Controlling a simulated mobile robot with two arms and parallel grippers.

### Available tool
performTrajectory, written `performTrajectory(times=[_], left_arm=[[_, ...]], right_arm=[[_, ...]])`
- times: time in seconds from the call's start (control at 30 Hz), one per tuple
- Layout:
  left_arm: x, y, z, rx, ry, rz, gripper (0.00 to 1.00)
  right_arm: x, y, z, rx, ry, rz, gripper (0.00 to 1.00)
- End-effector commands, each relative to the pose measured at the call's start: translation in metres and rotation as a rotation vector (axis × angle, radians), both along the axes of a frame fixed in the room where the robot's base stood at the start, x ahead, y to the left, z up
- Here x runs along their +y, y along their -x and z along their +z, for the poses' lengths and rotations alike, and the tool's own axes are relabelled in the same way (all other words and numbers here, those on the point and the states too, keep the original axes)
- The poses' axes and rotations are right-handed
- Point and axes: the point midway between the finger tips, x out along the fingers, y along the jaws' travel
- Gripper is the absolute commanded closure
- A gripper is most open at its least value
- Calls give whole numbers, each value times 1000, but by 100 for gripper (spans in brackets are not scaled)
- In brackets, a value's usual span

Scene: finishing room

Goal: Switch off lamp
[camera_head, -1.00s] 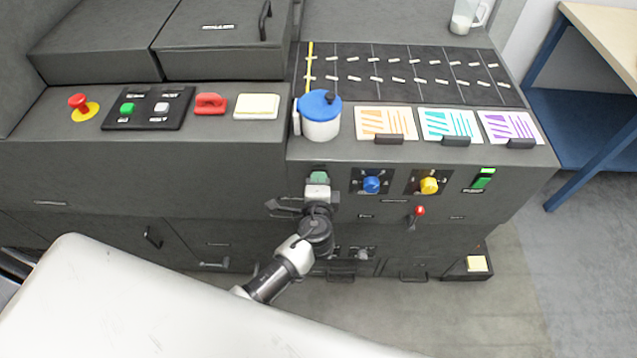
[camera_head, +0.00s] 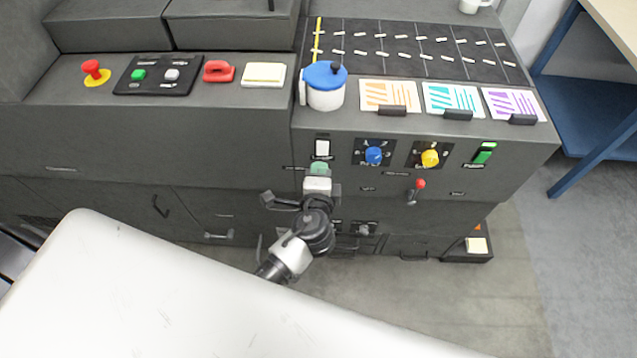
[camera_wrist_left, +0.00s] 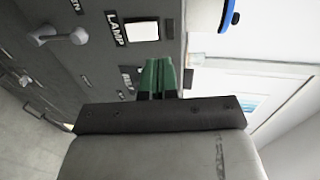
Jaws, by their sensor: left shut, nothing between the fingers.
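The lamp switch is a white rocker (camera_head: 322,148) on the front panel, at the left end of a row of controls. In the left wrist view the white rocker (camera_wrist_left: 143,31) sits beside a label reading LAMP. My left gripper (camera_head: 319,168) is just below the switch in the head view, its green fingertips together and empty. In the left wrist view the green fingers (camera_wrist_left: 158,76) are shut, close to the panel and apart from the rocker. My right gripper is not in view.
Blue (camera_head: 374,155) and yellow (camera_head: 430,158) knobs, a green lit switch (camera_head: 484,152) and a red-tipped lever (camera_head: 418,188) are right of the lamp switch. A blue-lidded pot (camera_head: 325,92) stands on the ledge above.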

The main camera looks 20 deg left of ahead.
Motion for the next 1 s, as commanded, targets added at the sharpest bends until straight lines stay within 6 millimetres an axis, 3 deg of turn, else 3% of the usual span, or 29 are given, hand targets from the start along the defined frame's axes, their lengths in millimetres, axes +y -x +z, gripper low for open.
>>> performTrajectory(times=[0.1,0.3,0.5,1.0], left_arm=[[-6,19,7,1,4,1,100],[-11,37,17,0,2,0,100],[-12,40,19,1,1,0,100],[-12,40,14,11,6,-3,100]], right_arm=[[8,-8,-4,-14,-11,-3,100],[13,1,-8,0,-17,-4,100],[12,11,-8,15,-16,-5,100],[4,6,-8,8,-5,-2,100]])
